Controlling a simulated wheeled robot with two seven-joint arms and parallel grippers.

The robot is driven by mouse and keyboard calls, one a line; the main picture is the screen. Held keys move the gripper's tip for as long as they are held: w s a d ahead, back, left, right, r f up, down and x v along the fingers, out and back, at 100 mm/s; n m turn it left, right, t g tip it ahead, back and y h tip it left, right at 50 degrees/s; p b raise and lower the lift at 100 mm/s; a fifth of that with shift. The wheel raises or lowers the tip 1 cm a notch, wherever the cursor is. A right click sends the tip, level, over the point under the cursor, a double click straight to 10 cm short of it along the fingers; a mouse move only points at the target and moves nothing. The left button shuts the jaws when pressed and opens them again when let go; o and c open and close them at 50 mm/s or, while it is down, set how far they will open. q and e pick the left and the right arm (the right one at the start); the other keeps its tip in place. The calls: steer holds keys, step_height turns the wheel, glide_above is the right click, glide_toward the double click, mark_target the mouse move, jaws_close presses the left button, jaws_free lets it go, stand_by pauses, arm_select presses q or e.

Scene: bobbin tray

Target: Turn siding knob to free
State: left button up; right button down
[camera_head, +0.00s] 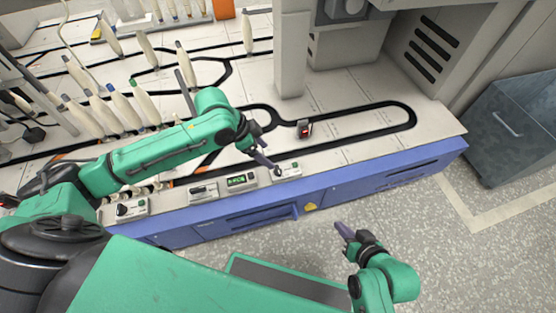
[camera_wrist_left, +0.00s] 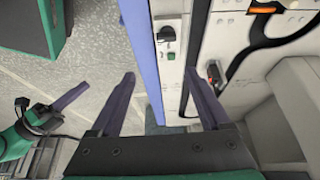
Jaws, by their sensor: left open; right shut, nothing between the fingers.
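My right gripper (camera_head: 344,232) is shut and empty, over the floor in front of the machine.
A red-and-black carriage (camera_head: 304,129) is on the dark track loop. A grey column (camera_head: 292,55) and several tall bobbins (camera_head: 146,104) stand behind.

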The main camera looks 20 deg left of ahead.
arm_select(q)
steer(key=a+r, duration=0.2)
steer(key=b, duration=0.3)
glide_toward(278, 169)
steer(key=shift+y, duration=0.4)
steer(key=b+x, duration=0.1)
steer(key=x, duration=0.2)
steer(key=b+x, duration=0.1)
steer(key=x, duration=0.1)
steer(key=b+x, duration=0.2)
steer(key=x, duration=0.1)
steer(key=shift+d+f, duration=0.15)
steer(key=shift+d, duration=0.25)
arm_select(e)
steer(key=a+f+m+t+y, duration=0.1)
steer(key=a+f+t, duration=0.2)
steer(key=f, duration=0.3)
steer(key=shift+a+t+y, duration=0.35)
steer(key=shift+t+y, duration=0.05)
steer(key=shift+t, duration=0.1)
steer(key=shift+s, duration=0.1)
arm_select(q)
jaws_close()
